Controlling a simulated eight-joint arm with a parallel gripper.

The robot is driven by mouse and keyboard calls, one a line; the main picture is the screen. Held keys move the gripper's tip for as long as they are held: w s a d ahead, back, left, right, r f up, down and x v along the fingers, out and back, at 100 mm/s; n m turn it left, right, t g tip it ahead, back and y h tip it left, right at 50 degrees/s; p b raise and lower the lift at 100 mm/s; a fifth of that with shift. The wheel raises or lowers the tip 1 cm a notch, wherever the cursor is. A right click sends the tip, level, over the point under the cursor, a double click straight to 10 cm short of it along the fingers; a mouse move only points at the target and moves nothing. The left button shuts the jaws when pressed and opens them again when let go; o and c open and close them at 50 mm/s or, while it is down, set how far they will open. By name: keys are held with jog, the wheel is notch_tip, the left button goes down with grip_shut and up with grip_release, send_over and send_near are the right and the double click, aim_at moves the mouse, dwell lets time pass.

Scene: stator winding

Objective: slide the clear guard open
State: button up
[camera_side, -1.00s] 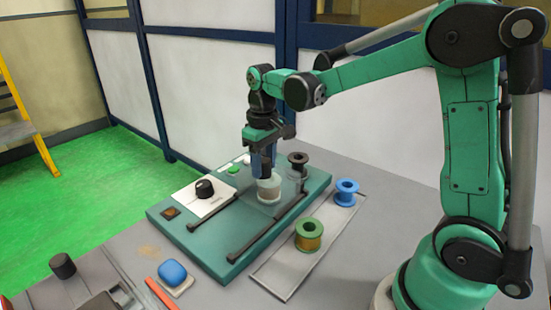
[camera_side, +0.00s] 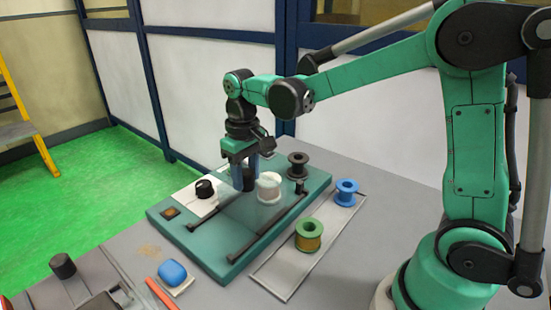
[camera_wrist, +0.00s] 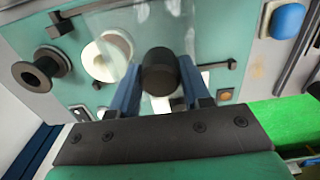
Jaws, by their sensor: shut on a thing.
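My gripper (camera_side: 245,182) has blue fingers, which also show in the wrist view (camera_wrist: 160,84). They are shut on the dark round handle (camera_side: 250,178) of the clear guard, one finger on each side of it (camera_wrist: 158,72). The guard (camera_side: 257,211) is a faint see-through sheet between two black rails on the green base; its edges are hard to make out. In the wrist view the sheet (camera_wrist: 125,75) runs under the handle and partly overlaps the white round stator (camera_wrist: 104,60). The stator (camera_side: 269,188) stands just right of my fingers in the side view.
A black spool (camera_side: 298,160) stands at the base's back right. Blue (camera_side: 346,190) and green (camera_side: 309,234) spools stand on a grey tray (camera_side: 275,281). A black knob (camera_side: 204,188) sits left of my gripper. A blue block (camera_side: 173,272) lies in front.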

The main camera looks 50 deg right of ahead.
jog(key=shift+a, duration=2.55)
jog(key=o, duration=0.9)
notch_tip(320, 180, up, 6)
